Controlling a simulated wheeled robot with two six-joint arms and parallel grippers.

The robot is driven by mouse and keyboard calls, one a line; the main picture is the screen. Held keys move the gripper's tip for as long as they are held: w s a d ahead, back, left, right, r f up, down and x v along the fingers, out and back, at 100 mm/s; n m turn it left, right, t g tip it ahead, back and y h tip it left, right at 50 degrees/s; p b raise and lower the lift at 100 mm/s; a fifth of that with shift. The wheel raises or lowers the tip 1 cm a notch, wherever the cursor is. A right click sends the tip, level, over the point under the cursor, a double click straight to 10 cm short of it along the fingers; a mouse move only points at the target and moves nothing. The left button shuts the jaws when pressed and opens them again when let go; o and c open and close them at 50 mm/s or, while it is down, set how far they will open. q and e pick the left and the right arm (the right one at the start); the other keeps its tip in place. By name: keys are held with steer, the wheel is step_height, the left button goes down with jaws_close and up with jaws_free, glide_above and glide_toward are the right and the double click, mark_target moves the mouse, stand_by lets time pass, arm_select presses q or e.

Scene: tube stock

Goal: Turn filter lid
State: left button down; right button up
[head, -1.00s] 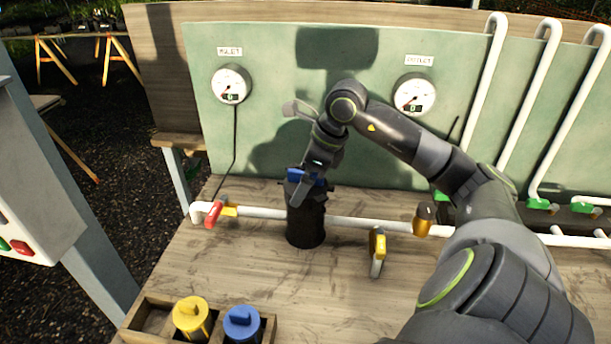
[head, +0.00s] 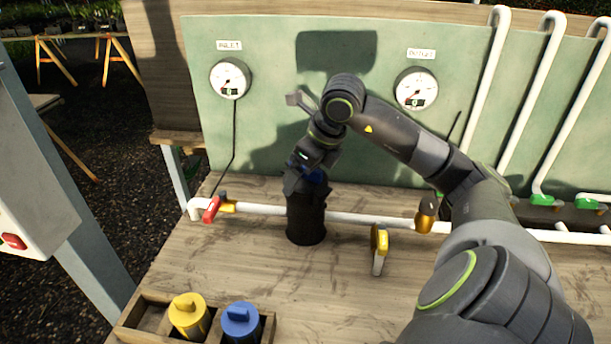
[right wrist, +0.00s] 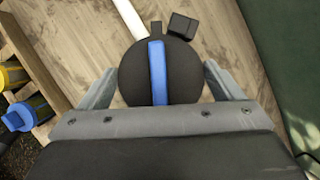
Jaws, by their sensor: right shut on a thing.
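The black filter housing (head: 306,225) stands upright on the bench in the white pipe run. Its round black lid (right wrist: 134,76), with a raised blue bar (right wrist: 157,72) across it, shows in the right wrist view. My right gripper (head: 305,183) reaches down over the top of the housing in the head view, shut on the lid. In the right wrist view its two fingers flank the lid on the left and right. In the head view, the gripper hides most of the lid, with a bit of blue showing. My left gripper is not in view.
A red-handled valve (head: 212,210) sits left on the pipe, and an amber fitting (head: 426,218) right. A yellow-topped part (head: 379,248) stands in front. A wooden tray (head: 128,321) holds yellow (head: 188,315) and blue (head: 240,322) canisters. Gauges (head: 230,79) are behind.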

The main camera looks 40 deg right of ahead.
steer(key=shift+s, duration=0.1)
steer(key=shift+m, duration=0.3)
steer(key=shift+f+m+b, duration=0.15)
steer(key=shift+m+b, duration=0.15)
steer(key=shift+a+m+h+b, duration=0.1)
steer(key=shift+m+h+b, duration=0.45)
steer(key=shift+m, duration=0.35)
steer(key=shift+m+h, duration=0.35)
steer(key=shift+m, duration=0.45)
steer(key=o, duration=0.8)
steer(key=shift+o, duration=0.2)
